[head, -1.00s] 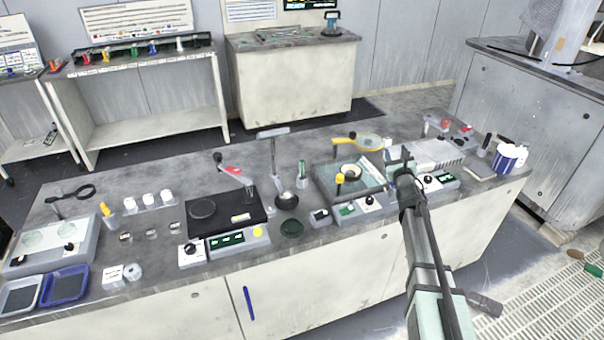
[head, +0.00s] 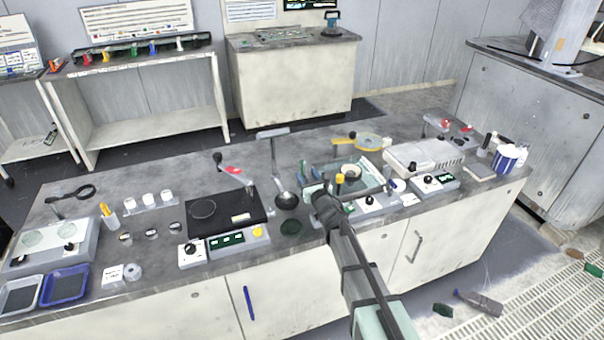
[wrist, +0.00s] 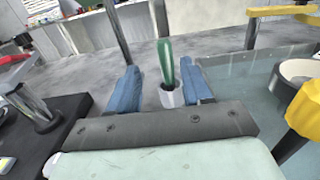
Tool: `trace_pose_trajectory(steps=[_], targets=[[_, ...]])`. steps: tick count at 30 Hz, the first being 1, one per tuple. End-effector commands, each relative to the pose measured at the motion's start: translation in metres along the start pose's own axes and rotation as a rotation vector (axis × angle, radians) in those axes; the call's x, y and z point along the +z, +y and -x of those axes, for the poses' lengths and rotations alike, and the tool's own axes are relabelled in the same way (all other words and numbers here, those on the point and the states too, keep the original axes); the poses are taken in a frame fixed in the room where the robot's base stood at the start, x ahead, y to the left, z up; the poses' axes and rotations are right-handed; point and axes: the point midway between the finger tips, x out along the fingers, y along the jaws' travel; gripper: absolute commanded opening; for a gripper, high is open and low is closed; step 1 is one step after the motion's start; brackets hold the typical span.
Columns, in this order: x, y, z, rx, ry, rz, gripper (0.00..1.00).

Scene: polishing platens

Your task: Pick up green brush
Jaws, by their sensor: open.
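The green brush (wrist: 166,62) stands upright in a small white holder (wrist: 172,97) on the bench, seen in the wrist view. My gripper (wrist: 158,67) is open, with its two blue fingers on either side of the brush's line of sight. The brush shows between them, nearer the right finger. I cannot tell whether the fingers reach its depth; no contact is clear. In the head view my gripper (head: 316,172) is over the middle of the bench, and the brush is hard to tell apart from the fingers there.
A black plate device (head: 227,210) stands left of my gripper, with a metal post (head: 273,160) close by. A glass-topped tray (wrist: 240,80) with a yellow knob (wrist: 305,108) lies right. Bare bench shows behind the brush.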

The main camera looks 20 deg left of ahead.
Motion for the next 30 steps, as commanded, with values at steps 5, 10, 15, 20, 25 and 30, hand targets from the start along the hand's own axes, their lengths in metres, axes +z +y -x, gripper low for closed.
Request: trace_pose_trajectory(steps=[5, 10, 15, 20, 25, 30], targets=[[-0.002, -0.001, -0.017, 0.0, 0.003, -0.006, 0.49], [-0.002, -0.002, -0.026, 0.0, 0.002, -0.005, 0.49], [-0.004, -0.005, -0.043, 0.0, 0.002, -0.004, 0.49], [-0.006, -0.007, -0.065, 0.0, 0.002, -0.004, 0.49], [-0.006, -0.007, -0.075, 0.0, 0.004, -0.004, 0.49], [-0.005, -0.006, -0.074, 0.0, 0.004, -0.004, 0.49]])
